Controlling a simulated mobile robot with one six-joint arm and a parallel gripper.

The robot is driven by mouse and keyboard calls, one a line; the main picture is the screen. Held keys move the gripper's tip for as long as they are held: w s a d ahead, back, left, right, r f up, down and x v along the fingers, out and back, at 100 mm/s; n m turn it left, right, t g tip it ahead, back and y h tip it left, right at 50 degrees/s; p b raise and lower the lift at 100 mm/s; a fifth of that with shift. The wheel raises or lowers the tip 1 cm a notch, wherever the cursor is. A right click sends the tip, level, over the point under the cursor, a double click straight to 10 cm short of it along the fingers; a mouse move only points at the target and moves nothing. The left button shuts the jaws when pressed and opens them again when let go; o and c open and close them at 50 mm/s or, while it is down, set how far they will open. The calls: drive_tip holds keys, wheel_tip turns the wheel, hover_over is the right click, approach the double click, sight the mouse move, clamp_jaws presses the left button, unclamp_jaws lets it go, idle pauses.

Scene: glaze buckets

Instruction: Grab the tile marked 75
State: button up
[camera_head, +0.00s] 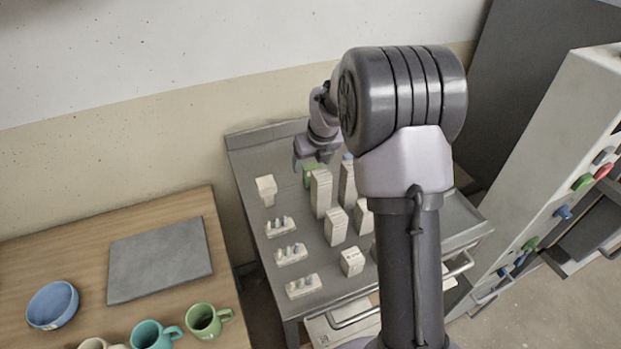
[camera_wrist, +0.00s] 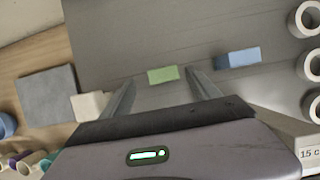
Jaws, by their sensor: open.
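No marking 75 can be read on anything in either view. A small green tile (camera_head: 308,175) stands on the grey cart top, partly hidden behind a tall pale block. In the wrist view the green tile (camera_wrist: 163,74) shows between and just beyond my fingertips. My gripper (camera_head: 305,160) is open and empty, close to the green tile. Its two fingers (camera_wrist: 161,84) are spread apart in the wrist view. A blue tile (camera_wrist: 238,58) lies to the right of the fingers. In the head view it is mostly hidden.
Tall pale blocks (camera_head: 321,192) stand near my gripper. Pale racks with small pegs (camera_head: 291,254) and a pale block (camera_head: 266,189) are also on the cart (camera_head: 262,158). White rings (camera_wrist: 307,18) line the wrist view's right edge. A wooden table (camera_head: 90,240) with mugs is left.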

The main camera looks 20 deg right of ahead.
drive_tip(key=b+x, duration=0.1)
drive_tip(key=x, duration=0.4)
drive_tip(key=b+x, duration=0.1)
drive_tip(key=x, duration=0.1)
drive_tip(key=shift+d+f+b, duration=0.25)
drive_tip(key=shift+f+b, duration=0.05)
drive_tip(key=shift+f, duration=0.05)
drive_tip(key=shift+r, duration=0.2)
clamp_jaws()
